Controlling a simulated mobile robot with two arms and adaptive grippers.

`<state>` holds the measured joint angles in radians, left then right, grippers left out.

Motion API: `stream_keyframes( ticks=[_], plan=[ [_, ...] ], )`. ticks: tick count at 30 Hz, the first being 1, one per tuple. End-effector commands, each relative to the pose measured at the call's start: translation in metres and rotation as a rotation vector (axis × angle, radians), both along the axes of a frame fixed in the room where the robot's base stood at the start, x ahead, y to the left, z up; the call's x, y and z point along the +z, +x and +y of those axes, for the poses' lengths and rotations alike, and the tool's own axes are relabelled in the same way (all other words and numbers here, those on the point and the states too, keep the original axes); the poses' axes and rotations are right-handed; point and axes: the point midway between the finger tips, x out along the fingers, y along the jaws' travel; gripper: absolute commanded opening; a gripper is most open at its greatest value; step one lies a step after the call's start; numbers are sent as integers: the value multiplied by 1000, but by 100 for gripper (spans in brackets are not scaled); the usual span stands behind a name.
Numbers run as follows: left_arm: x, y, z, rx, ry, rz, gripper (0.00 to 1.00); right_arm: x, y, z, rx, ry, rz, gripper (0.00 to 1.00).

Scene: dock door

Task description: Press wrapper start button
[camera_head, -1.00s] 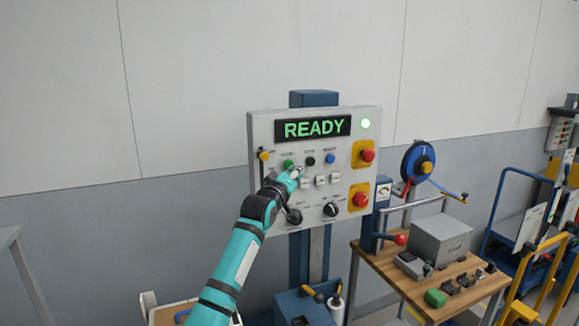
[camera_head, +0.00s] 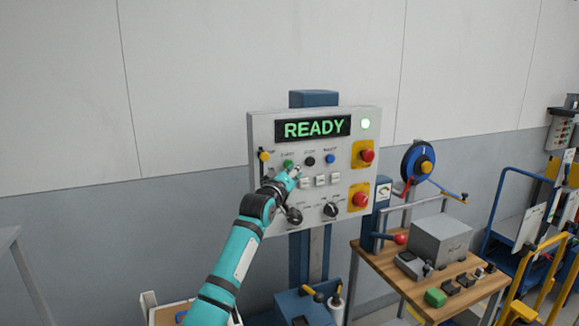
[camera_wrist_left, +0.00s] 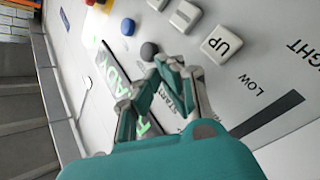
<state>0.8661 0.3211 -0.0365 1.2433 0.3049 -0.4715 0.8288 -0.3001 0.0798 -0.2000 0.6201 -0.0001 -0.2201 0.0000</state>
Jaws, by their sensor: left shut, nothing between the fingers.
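The wrapper control panel (camera_head: 260,130) stands upright on a blue post, and its display (camera_head: 312,128) reads READY in green. The green start button (camera_head: 288,163) sits in the upper button row, with a black button (camera_head: 310,161) and a blue button (camera_head: 330,158) to its right. My left gripper (camera_head: 295,171) is shut and empty, with its tips just below and right of the green button. I cannot tell whether they touch the panel. In the left wrist view, the fingers (camera_wrist_left: 150,80) lie over the START label area and hide the green button. My right gripper is out of view.
White keys (camera_head: 320,180) and dark knobs (camera_head: 331,209) sit below the button row. Red emergency buttons on yellow plates (camera_head: 361,190) are at the panel's right. A wooden bench (camera_head: 375,262) with a grey box (camera_head: 440,240) stands to the right.

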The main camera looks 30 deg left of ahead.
Motion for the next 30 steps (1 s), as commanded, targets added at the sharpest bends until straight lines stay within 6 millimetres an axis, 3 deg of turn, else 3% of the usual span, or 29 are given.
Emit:
stream_keyframes(
  ticks=[30],
  plan=[
    [1,7,8,1,1,-1,0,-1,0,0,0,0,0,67]
  ],
)
